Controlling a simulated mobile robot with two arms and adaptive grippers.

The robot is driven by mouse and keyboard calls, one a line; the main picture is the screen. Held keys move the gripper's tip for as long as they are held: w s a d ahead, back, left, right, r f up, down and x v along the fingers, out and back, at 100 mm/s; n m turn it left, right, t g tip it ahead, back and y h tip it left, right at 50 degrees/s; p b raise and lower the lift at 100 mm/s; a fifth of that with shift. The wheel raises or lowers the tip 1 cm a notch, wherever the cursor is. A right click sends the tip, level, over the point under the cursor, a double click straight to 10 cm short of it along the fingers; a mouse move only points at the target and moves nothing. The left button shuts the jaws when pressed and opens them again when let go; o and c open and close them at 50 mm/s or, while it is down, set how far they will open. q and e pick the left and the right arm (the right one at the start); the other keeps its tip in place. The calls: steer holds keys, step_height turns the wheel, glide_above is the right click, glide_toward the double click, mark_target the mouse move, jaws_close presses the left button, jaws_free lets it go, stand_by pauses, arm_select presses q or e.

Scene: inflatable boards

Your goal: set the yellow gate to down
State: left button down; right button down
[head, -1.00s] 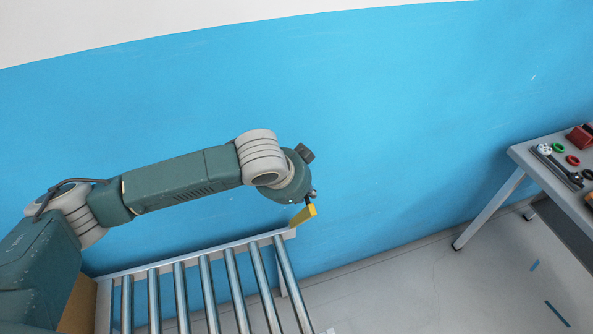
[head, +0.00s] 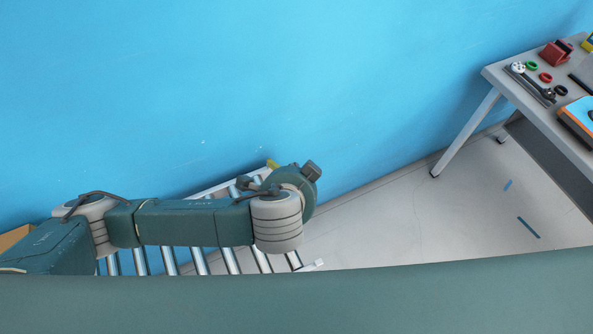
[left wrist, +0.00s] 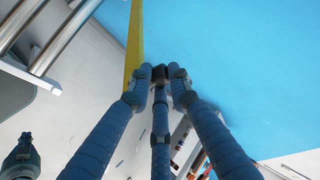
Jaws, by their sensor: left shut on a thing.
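The yellow gate (head: 272,163) shows as a small yellow piece at the far right corner of the roller conveyor, mostly hidden behind my left wrist in the head view. In the left wrist view it is a long yellow bar (left wrist: 134,40) beside the left finger's tip. My left gripper (left wrist: 160,76) has its blue fingers closed together on a small dark part next to the bar, which I take as part of the gate. In the head view its fingers (head: 246,184) are partly hidden by the wrist. A dark hand (left wrist: 22,150), seemingly my right gripper, shows small at lower left.
The roller conveyor (head: 200,262) lies under my left arm, against the blue wall (head: 300,80). A grey table (head: 497,80) with several tools and parts stands at right.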

arm_select(q)
steer(key=shift+a, duration=0.1)
steer(key=c, duration=1.6)
jaws_free()
steer(key=v, duration=0.7)
steer(key=shift+s+r, duration=0.1)
steer(key=shift+r, duration=0.05)
